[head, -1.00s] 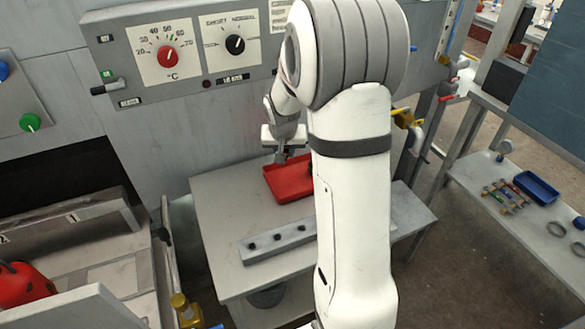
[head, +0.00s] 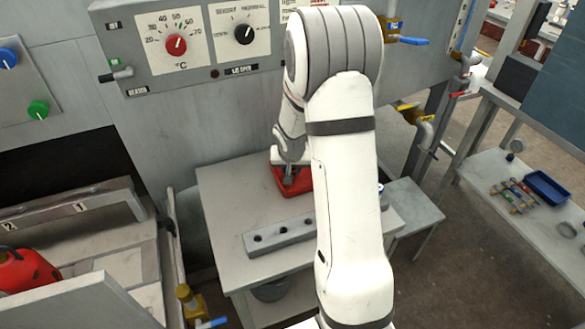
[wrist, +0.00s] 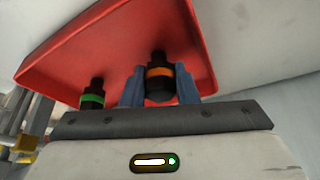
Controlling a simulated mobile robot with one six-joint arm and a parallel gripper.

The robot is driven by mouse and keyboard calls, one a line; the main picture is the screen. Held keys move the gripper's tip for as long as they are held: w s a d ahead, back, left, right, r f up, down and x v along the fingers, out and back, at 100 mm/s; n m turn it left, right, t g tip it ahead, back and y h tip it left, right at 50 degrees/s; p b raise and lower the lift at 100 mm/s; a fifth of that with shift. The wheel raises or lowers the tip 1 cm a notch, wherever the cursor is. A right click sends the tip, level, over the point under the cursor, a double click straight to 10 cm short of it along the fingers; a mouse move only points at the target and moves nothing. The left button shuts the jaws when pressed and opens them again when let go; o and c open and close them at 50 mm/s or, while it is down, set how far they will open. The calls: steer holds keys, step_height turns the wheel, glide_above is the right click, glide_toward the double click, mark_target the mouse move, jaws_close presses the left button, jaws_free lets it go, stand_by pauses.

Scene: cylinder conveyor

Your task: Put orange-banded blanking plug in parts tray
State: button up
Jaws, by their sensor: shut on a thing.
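The blanking plug with an orange band (wrist: 158,75) is black and sits between the two blue-grey fingers of my gripper (wrist: 160,90) in the wrist view. The gripper is shut on it. The red parts tray (wrist: 110,45) lies behind and around the plug in that view; I cannot tell whether the plug touches its floor. In the head view my gripper (head: 289,182) is over the red tray (head: 305,183), and the plug cannot be made out. A black plug with a green band (wrist: 92,97) is just left of the left finger, against the tray.
A grey block with dark holes (head: 281,237) lies on the table in front of the tray. The grey tabletop (head: 228,200) is clear to the left. The control panel (head: 205,45) rises behind. A side table at right holds a blue tray (head: 547,187).

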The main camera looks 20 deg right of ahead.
steer(key=shift+f, duration=0.15)
steer(key=o, duration=1)
steer(key=shift+o, duration=0.2)
steer(key=shift+r, duration=0.35)
steer(key=p+v, duration=0.1)
steer(key=v, duration=1.1)
steer(key=s+a+r+n+y, duration=0.1)
steer(key=s+a+r, duration=0.3)
steer(key=s, duration=0.7)
steer(key=s+a+r+n+g, duration=0.1)
steer(key=s+a+r+n, duration=0.2)
steer(key=s, duration=0.9)
steer(key=shift+s+a+r+n+g+y, duration=0.15)
steer(key=shift+a+r+n+g+y, duration=0.2)
steer(key=shift+a+r, duration=0.5)
steer(key=shift+a+f, duration=0.2)
